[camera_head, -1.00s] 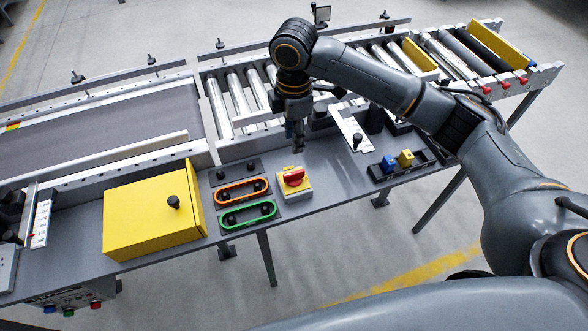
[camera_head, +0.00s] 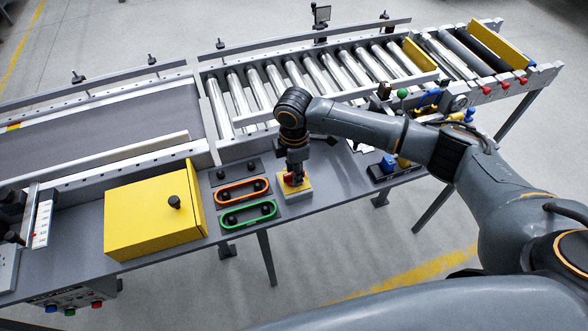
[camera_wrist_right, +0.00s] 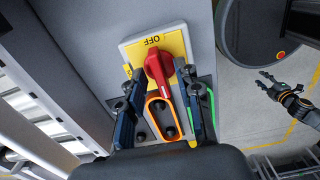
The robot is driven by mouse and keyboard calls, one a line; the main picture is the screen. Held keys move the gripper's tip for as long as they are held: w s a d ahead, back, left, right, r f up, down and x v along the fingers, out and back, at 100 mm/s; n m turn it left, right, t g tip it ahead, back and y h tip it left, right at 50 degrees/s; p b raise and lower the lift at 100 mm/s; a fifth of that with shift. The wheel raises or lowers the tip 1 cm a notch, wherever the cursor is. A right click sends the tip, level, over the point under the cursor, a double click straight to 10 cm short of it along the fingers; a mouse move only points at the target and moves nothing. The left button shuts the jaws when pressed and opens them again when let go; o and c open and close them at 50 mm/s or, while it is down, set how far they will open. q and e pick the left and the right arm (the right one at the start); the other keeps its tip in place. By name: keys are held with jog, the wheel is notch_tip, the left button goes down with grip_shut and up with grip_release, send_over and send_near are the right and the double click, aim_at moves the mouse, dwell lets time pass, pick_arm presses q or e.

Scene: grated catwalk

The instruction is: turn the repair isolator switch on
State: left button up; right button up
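The isolator switch is a red rotary handle (camera_head: 292,181) on a yellow plate (camera_head: 306,188) on the grey bench. In the right wrist view the red handle (camera_wrist_right: 158,66) shows close up, and the plate (camera_wrist_right: 135,48) carries the word OFF, upside down. My right gripper (camera_head: 294,171) points down over the switch and partly hides it. In the wrist view its open fingers (camera_wrist_right: 160,82) stand either side of the handle, with visible gaps. My left gripper (camera_wrist_right: 268,82) shows small at the right of the wrist view, open and empty, away from the bench.
Orange (camera_head: 242,191) and green (camera_head: 248,215) oval frames with black knobs lie left of the switch. A yellow box (camera_head: 148,220) stands further left. Blue (camera_head: 388,163) and yellow blocks sit to the right, partly behind my arm. Rollers (camera_head: 315,75) run behind.

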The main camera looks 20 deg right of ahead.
grip_shut()
jog(key=shift+r+m+p, duration=0.15)
jog(key=shift+m+p, duration=0.25)
jog(key=shift+p, duration=0.35)
jog(key=m+p, duration=0.9)
jog(key=p, duration=0.2)
jog(key=shift+a+r, duration=0.1)
jog(key=m+p, duration=0.3)
jog(key=m, duration=0.1)
jog(key=shift+m, duration=0.3)
jog(key=shift+f+m+p, duration=0.2)
jog(key=shift+m+p, duration=1)
jog(key=shift+m, duration=0.6)
